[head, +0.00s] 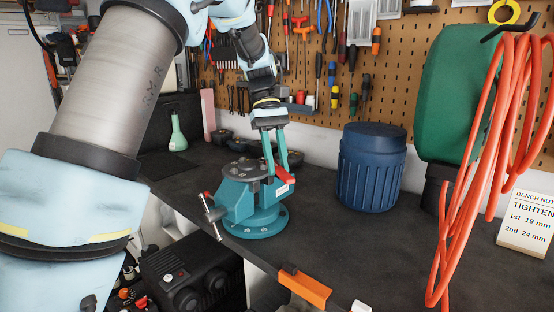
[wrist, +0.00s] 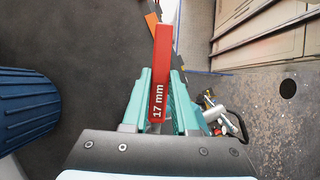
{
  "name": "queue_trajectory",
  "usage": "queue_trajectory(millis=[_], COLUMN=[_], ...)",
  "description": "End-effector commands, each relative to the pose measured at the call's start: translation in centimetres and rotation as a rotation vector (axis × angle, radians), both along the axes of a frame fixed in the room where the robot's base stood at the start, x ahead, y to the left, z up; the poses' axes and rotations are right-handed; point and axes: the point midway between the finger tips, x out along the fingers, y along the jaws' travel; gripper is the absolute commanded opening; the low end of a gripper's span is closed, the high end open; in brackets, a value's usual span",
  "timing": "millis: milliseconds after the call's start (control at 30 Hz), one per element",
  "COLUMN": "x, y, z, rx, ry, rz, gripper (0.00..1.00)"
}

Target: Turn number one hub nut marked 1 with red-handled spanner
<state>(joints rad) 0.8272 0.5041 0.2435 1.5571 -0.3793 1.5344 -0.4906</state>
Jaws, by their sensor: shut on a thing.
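My gripper (head: 279,165) points down beside the teal vise, with its teal fingers shut on a red-handled spanner (head: 280,191). In the wrist view the red handle (wrist: 162,55) lies between the fingers (wrist: 160,85) and reads "17 mm". The spanner's working end cannot be made out. The teal vise (head: 262,217) stands at the bench's front edge, with a dark round piece (head: 243,168) on top. I cannot make out a hub nut marked 1 in either view. A sign (head: 527,222) at the right reads "TIGHTEN 1st 19 mm 2nd 24 mm".
A blue ribbed barrel (head: 371,170) stands right of the vise; an orange hose (head: 482,150) hangs at the far right. An orange block (head: 304,288) sits on the bench's front edge. A green flask (head: 178,135) stands back left. The bench between vise and barrel is clear.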

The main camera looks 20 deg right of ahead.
Motion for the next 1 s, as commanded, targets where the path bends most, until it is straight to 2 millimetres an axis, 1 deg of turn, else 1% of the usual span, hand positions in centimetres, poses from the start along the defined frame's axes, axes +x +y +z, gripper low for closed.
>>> queue_trajectory(millis=[367,1000], x=[0.00,-0.01], y=[0.00,0.00], z=[-0.04,-0.90], rx=[0.000,0.000], ry=[0.000,0.000], rz=[0.000,0.000], gripper=[0.00,0.00])
